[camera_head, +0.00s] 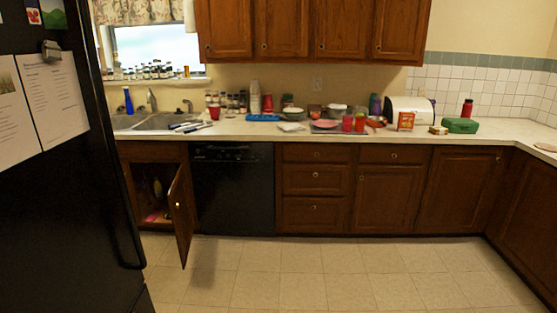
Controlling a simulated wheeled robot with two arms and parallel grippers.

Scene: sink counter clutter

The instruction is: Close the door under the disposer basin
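The wooden cabinet door (181,217) under the sink stands wide open, swung out toward me on its right side, beside the black dishwasher. A small round knob shows on it. The open cabinet (154,187) behind it shows a few items inside, including a pale bottle and something pinkish on its floor. The double sink (157,122) is set in the counter above it; which basin has the disposer cannot be told. Neither of my grippers is in view.
A black refrigerator (65,190) fills the left side, close to the open cabinet. The black dishwasher (233,188) is right of the door. The tiled floor (310,272) in front is clear. The counter (270,130) holds many cups, bottles and boxes.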

